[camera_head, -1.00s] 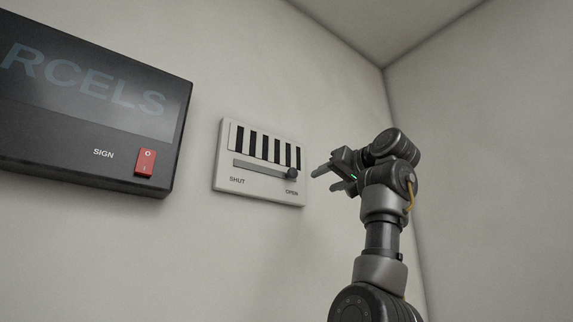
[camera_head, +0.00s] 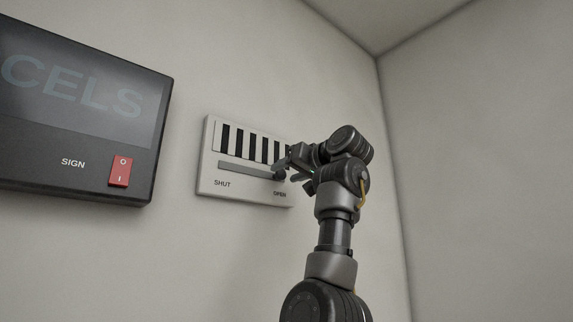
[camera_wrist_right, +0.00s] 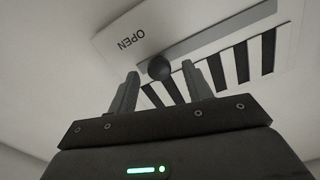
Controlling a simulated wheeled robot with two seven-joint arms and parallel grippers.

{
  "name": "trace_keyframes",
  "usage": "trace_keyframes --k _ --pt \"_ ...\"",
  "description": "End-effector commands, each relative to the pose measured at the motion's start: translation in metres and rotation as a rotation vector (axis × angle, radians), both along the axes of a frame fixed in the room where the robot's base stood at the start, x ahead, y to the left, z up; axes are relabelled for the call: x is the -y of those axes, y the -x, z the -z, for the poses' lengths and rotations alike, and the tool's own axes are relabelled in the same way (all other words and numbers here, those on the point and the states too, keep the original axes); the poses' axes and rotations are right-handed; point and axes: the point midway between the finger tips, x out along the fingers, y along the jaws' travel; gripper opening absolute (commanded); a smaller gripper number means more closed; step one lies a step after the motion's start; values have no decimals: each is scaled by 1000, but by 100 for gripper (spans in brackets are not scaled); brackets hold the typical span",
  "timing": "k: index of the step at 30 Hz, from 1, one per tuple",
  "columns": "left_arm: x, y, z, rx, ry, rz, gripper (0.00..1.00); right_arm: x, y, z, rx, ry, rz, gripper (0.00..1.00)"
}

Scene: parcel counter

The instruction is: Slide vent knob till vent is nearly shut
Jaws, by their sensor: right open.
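The white vent panel (camera_head: 207,160) is on the wall, with dark open slots along its top and a grey slider track (camera_head: 240,171) below. SHUT is printed at the left end and OPEN at the right. The dark round knob (camera_head: 279,175) is at the OPEN end of the track. My right gripper (camera_head: 283,172) is at the panel's right side, close to the knob. In the right wrist view, the knob (camera_wrist_right: 159,67) lies between and just beyond the tips of the open fingers (camera_wrist_right: 160,75); I cannot tell whether they touch it. My left gripper is out of view.
A dark sign box (camera_head: 70,110) with a red rocker switch (camera_head: 120,171) is on the wall left of the vent. The wall between the box and vent is bare. A room corner lies to the right.

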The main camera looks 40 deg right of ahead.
Motion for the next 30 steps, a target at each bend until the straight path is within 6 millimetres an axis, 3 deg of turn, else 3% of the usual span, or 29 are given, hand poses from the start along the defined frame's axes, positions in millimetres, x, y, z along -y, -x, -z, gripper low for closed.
trace_keyframes --k 6,14,25,30 --pt "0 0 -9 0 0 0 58 1 -13 0 1 -1 0 50" --pt "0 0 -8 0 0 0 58 1 -13 1 1 -1 0 49" --pt "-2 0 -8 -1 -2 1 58 1 -13 1 1 -1 1 0" --pt "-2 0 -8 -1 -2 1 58 1 -13 1 0 -1 2 0"
